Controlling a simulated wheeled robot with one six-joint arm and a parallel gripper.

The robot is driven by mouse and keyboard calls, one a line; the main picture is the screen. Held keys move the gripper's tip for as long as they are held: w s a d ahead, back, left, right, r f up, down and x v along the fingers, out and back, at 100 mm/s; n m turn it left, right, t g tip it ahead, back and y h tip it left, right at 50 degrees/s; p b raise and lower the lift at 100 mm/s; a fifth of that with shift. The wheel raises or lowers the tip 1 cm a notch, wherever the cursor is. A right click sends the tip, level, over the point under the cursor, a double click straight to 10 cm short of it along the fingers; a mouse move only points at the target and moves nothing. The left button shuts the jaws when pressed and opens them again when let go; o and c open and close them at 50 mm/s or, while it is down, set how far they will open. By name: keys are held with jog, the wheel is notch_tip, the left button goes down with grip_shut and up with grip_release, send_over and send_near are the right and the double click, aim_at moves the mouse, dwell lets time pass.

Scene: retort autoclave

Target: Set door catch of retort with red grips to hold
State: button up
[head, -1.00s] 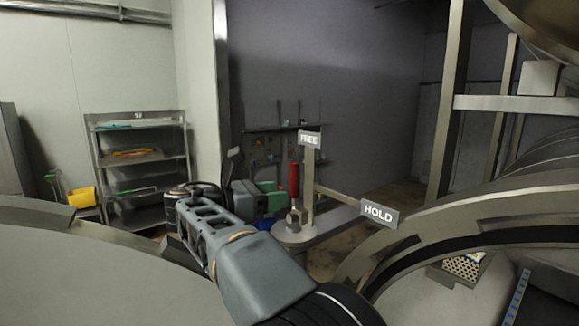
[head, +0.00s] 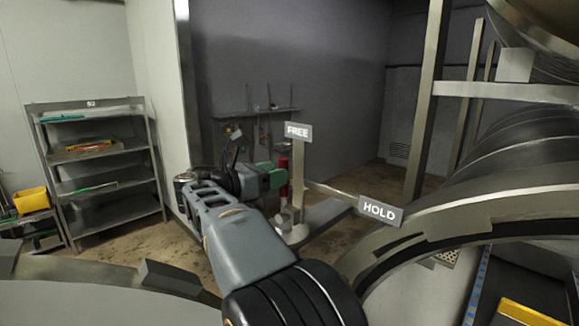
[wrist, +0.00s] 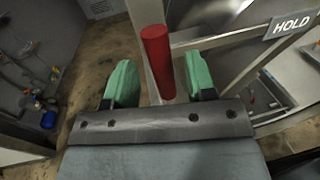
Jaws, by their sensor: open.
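The red grip (head: 283,178) of the door catch stands upright beside the post under the FREE plate (head: 298,131). The HOLD plate (head: 380,211) is at the end of a bar reaching right from that post. My gripper (head: 270,178) is at the grip in the head view and hides part of it. In the wrist view the red grip (wrist: 157,58) shows between the two green fingertips of my open gripper (wrist: 160,80), with a gap on both sides. How deep it sits between them is hard to tell. The HOLD plate (wrist: 291,24) is at upper right there.
The round retort rim (head: 450,215) curves along the right, close to the HOLD plate. A metal shelf rack (head: 100,165) and a yellow bin (head: 31,200) stand at left. Tools hang on the back wall (head: 330,85). Open floor lies between the rack and the catch.

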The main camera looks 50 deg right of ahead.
jog(key=shift+p+x, duration=0.45)
jog(key=shift+x, duration=2.05)
jog(key=shift+c, duration=0.5)
grip_shut()
